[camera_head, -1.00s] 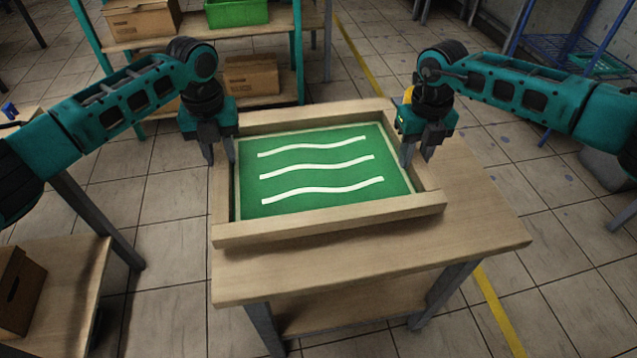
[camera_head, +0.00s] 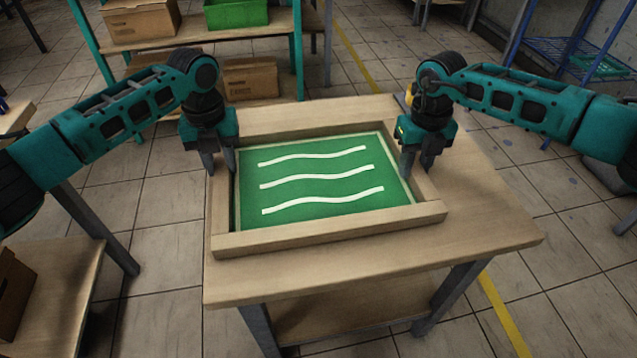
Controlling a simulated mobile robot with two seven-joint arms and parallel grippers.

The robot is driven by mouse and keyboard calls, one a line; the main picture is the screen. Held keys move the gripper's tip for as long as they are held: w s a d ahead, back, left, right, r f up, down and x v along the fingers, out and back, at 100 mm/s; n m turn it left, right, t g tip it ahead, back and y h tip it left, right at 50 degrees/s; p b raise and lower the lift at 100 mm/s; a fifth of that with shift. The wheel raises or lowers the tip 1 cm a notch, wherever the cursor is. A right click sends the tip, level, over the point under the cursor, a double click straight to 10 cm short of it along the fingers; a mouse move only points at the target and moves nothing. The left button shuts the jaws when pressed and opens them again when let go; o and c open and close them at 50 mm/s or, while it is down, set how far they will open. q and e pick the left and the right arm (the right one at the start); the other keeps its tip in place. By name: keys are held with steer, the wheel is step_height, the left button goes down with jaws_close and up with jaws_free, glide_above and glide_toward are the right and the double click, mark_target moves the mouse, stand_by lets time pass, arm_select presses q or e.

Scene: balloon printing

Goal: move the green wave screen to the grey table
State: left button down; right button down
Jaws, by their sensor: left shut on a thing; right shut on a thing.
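The green wave screen (camera_head: 310,197) has three white wavy lines and a thin pale frame. It lies inside a wooden rim (camera_head: 330,229) on a wooden table (camera_head: 490,215). My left gripper (camera_head: 220,164) is shut on the left edge of the screen. My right gripper (camera_head: 416,166) is shut on the right edge of the screen. The fingertips partly hide the screen's edges. I cannot tell whether the screen is raised off the tabletop. No grey table can be made out for certain.
A shelf behind holds a green crate (camera_head: 236,12) and cardboard boxes (camera_head: 250,78). Another wooden table (camera_head: 62,270) with a box (camera_head: 12,290) is at lower left. A blue rack (camera_head: 570,50) stands at upper right. Tiled floor lies between them.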

arm_select(q)
steer(key=shift+f, duration=0.4)
arm_select(e)
steer(key=shift+f, duration=0.4)
arm_select(q)
steer(key=c, duration=0.8)
jaws_free()
steer(key=shift+r, duration=0.15)
arm_select(e)
steer(key=c, duration=0.8)
jaws_free()
steer(key=shift+r, duration=0.15)
steer(key=shift+r, duration=0.15)
arm_select(q)
step_height(320, 180, up, 12)
arm_select(e)
step_height(320, 180, up, 12)
